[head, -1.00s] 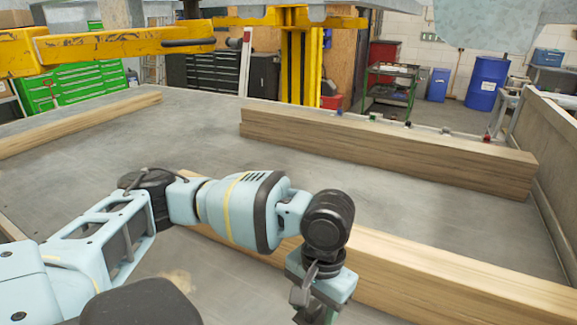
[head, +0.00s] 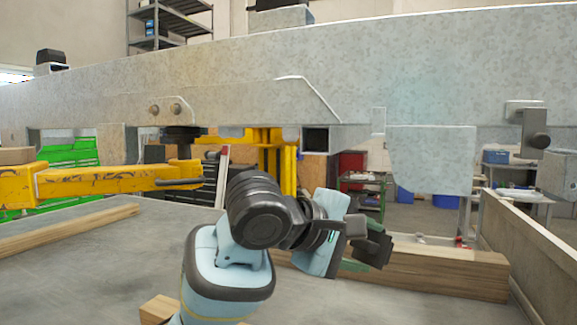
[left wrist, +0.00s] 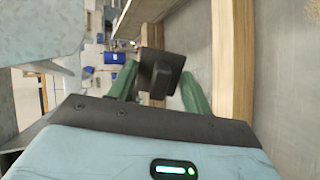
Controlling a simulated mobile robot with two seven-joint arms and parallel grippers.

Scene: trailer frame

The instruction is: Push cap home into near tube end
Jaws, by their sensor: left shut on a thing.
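My left gripper (head: 360,250) is shut on a black square cap (head: 376,246) in the head view. In the left wrist view its green fingers (left wrist: 158,88) stand either side of the cap (left wrist: 160,68), whose flat square plate and narrower stub show. A square steel tube (head: 350,137) under the galvanized trailer frame shows a dark, open, square end in the middle of the head view. The gripper and cap are below and to the right of this opening in the picture, apart from it. My right gripper is not in view.
The galvanized frame beam (head: 250,85) spans the view above my arm. A yellow lift arm (head: 110,182) reaches in from the left below it. A timber beam (head: 440,274) lies behind the gripper on the grey deck. A side board (head: 535,240) stands at right.

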